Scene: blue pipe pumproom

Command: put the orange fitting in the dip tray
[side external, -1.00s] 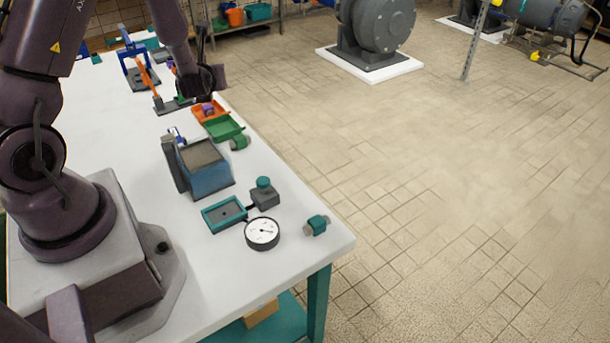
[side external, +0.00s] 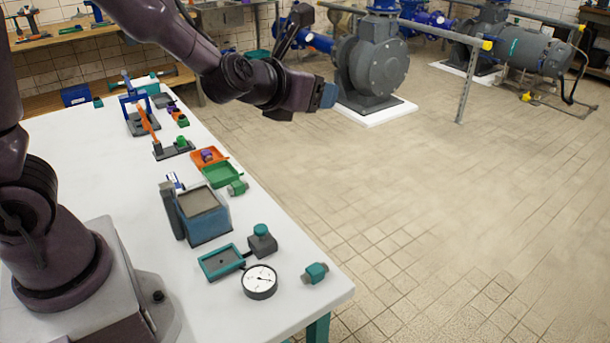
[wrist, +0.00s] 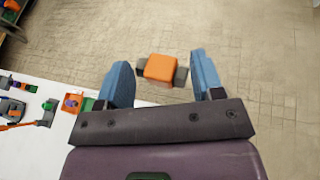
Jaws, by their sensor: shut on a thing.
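My gripper (wrist: 163,80) shows its two blue fingers in the wrist view, shut on the orange fitting (wrist: 160,67), an orange block with grey ends. In the side external view my gripper (side external: 328,95) is up in the air past the table's right edge, over the floor; the fitting is hidden there. On the table are a shallow teal tray (side external: 205,270) with a dark floor, a green tray (side external: 222,174) and an orange tray (side external: 222,155) holding a purple piece. I cannot tell by looks which is the dip tray.
A blue box with a grey top (side external: 208,228) stands mid-table. Near the teal tray are a dark block with a teal knob (side external: 262,240), a round gauge (side external: 260,281) and a teal fitting (side external: 315,273). A green fitting (side external: 237,188) lies by the green tray. The left tabletop is clear.

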